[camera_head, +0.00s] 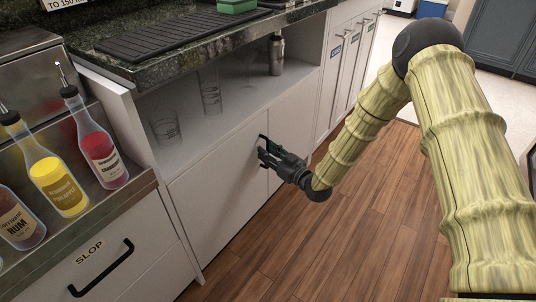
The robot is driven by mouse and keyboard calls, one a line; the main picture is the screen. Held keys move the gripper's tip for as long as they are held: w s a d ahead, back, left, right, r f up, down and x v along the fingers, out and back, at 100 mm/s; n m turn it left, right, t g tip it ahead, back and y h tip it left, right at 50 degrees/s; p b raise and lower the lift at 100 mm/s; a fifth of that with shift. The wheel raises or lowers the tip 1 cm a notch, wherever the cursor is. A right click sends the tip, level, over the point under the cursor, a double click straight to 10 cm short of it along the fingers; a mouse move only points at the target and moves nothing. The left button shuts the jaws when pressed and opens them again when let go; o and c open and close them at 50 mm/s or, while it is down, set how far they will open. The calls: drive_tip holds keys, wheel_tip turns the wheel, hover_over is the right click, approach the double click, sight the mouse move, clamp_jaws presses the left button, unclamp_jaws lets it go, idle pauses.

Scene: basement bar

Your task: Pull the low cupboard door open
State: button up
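The low cupboard has a white left door (215,195) and a white right door (292,122) below an open shelf. Both doors look closed, with a thin seam between them. A small black handle (263,137) shows at the upper right of the left door, near the seam. My gripper (265,154) is at this handle, reaching in from the right. Its dark fingers overlap the handle in the picture. I cannot tell whether they touch it or grip it, and the lower part of the handle is hidden.
The shelf (230,107) above holds clear glasses (166,128) and a metal shaker (276,55). Bottles (58,186) stand in a steel rack at left, above a drawer marked SLOP (100,265). The wooden floor (310,240) before the doors is clear.

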drive_tip(key=shift+w+a, duration=0.15)
drive_tip(key=shift+w, duration=0.05)
clamp_jaws()
